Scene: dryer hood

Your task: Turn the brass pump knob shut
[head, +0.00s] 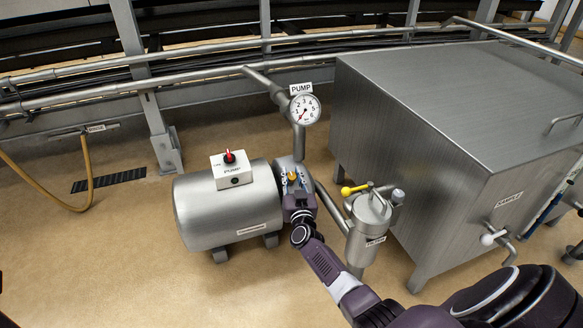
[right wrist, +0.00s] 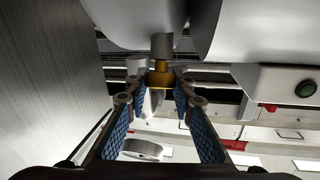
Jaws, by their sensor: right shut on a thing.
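The brass pump knob (right wrist: 160,77) sits on a short grey stem under the pump body in the right wrist view. My right gripper (right wrist: 158,88) has its blue-padded fingers on either side of the knob and is shut on it. In the head view my right gripper (head: 296,192) reaches the end of the steel pump (head: 228,208), and a small bit of brass shows between its fingers. Most of the knob is hidden there. My left gripper is not in view.
A white PUMP switch box (head: 231,170) with a red knob tops the pump. A pressure gauge (head: 305,109) stands behind. A filter canister (head: 369,225) with a yellow handle stands close to the right of my arm, before a large steel tank (head: 420,150). Floor at front left is clear.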

